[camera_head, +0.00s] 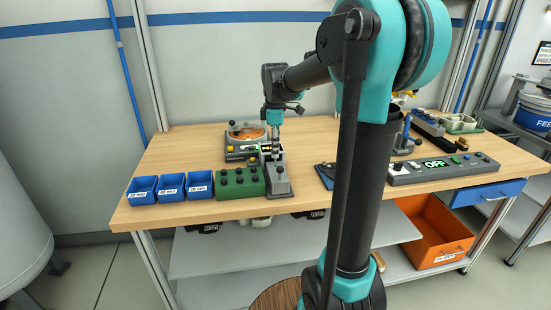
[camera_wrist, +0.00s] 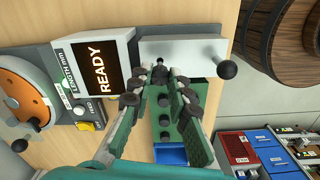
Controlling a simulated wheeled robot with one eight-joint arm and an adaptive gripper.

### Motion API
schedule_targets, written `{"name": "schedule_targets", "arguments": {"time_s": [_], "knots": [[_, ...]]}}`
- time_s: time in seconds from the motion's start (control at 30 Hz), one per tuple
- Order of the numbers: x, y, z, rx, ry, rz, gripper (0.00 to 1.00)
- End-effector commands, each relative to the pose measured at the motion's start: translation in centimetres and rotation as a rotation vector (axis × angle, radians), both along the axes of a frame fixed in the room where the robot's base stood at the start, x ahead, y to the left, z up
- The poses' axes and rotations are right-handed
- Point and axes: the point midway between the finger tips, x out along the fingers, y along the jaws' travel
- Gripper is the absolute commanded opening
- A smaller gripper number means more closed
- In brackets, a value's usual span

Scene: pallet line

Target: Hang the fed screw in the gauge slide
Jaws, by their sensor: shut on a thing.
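My gripper (camera_wrist: 160,82) points down over the gauge in the wrist view, its fingers closed in around a small dark screw (camera_wrist: 158,67). The screw's lower end is hidden. The gauge slide (camera_wrist: 180,50), a pale grey plate with a black ball knob, lies just past the fingertips. I cannot tell whether the screw touches it. Next to it the gauge display (camera_wrist: 103,78) reads READY. In the head view my gripper (camera_head: 275,142) is above the grey gauge (camera_head: 278,184), between the feeder and the table's front edge.
The feeder (camera_wrist: 25,95) with an orange bowl stands beside the display. A green block (camera_head: 238,184) with several black knobs sits left of the gauge. Blue bins (camera_head: 172,187) line the table's front left. A control box (camera_head: 440,168) reading OFF stands at right.

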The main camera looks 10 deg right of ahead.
Motion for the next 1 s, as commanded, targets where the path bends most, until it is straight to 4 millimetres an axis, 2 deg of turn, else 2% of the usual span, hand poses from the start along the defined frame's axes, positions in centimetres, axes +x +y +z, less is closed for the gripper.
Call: {"name": "schedule_targets", "arguments": {"time_s": [0.2, 0.3, 0.77, 0.8, 0.93, 1.0], "knots": [[0.1, 0.0, -2.8, 0.0, 0.0, 0.0, 0.03], [0.0, 0.0, -3.6, 0.0, 0.0, 0.0, 0.03], [0.0, 0.0, -4.2, 0.0, 0.0, 0.0, 0.03], [0.0, 0.0, -4.1, 0.0, 0.0, 0.0, 0.22], [0.0, 0.0, -4.1, 0.0, 0.0, 0.0, 0.38], [0.0, 0.0, -4.1, 0.0, 0.0, 0.0, 0.38]]}}
